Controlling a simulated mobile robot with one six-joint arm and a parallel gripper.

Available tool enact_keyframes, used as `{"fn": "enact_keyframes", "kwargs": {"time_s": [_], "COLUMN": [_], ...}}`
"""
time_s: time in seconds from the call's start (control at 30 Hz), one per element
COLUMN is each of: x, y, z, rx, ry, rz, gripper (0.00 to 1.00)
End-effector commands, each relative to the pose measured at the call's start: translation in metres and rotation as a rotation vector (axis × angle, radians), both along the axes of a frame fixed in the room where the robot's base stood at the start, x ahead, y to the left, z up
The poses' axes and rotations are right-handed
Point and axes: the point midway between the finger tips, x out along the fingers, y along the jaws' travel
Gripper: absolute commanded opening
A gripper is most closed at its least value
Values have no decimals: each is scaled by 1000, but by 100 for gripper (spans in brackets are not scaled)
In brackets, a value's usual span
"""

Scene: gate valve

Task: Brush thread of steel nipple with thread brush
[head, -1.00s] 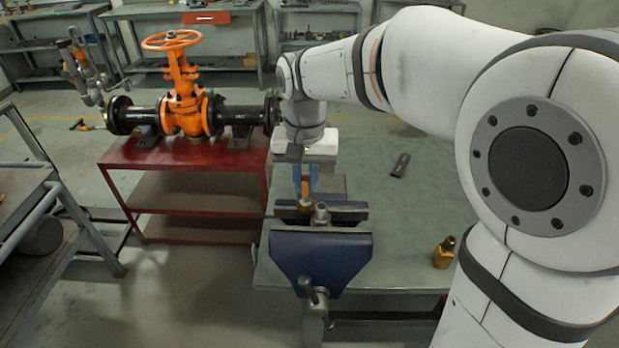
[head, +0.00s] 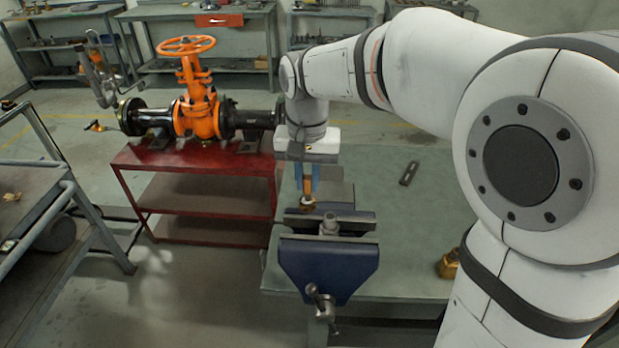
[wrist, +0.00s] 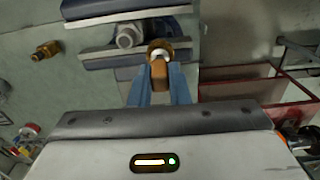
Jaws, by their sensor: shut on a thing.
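The steel nipple (head: 328,224) stands upright in the jaws of the blue vise (head: 327,268). In the wrist view its open round end (wrist: 127,38) faces the camera. My gripper (head: 307,188) points down, with its blue fingers shut on the orange-brown handle of the thread brush (head: 307,202). In the wrist view the brush (wrist: 159,52) has a round head with a pale centre, between the fingertips (wrist: 160,92). The brush is beside the nipple, to its left in the head view and right in the wrist view, with a small gap. The bristles are not clear.
The vise sits on the front edge of the green bench (head: 400,225). A brass fitting (head: 447,265) stands at right, partly behind my arm. The orange gate valve (head: 197,115) is on a red table (head: 200,165) at left.

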Motion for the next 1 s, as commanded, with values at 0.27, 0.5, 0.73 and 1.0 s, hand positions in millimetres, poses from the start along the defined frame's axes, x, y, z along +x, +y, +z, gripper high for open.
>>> {"fn": "enact_keyframes", "kwargs": {"time_s": [0.27, 0.5, 0.73, 1.0], "x": [0, 0, 0, 0], "y": [0, 0, 0, 0], "z": [20, 33, 34, 34], "rx": [1, 0, 0, 0], "ry": [-1, -1, 0, 0], "rz": [0, 0, 0, 0], "gripper": [0, 0, 0, 0]}}
